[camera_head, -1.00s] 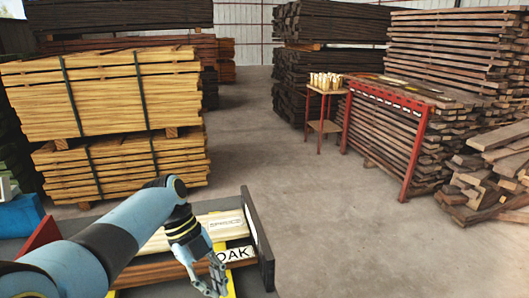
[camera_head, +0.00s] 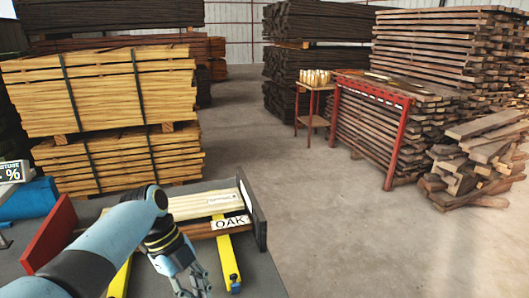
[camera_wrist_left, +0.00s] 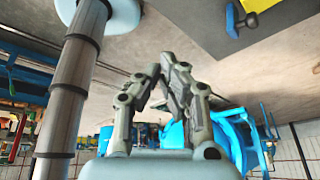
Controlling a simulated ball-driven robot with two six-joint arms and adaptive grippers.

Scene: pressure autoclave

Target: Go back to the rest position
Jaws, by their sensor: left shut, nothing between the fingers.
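My left gripper (camera_head: 190,284) reaches in from the lower left in the head view, low in front of the grey bench with the OAK label (camera_head: 230,222). In the left wrist view its two fingers (camera_wrist_left: 163,75) come together at the tips, with nothing between them. Behind them in that view are bright blue machine parts (camera_wrist_left: 232,135) and a grey floor. My right gripper is in neither view.
Light wood boards (camera_head: 215,201) lie on the bench, beside a red panel (camera_head: 50,236) and a yellow rail (camera_head: 227,255). Banded timber (camera_head: 100,90) is stacked behind. A red rack (camera_head: 398,145) and loose boards (camera_head: 478,165) stand right. The middle floor (camera_head: 310,220) is clear.

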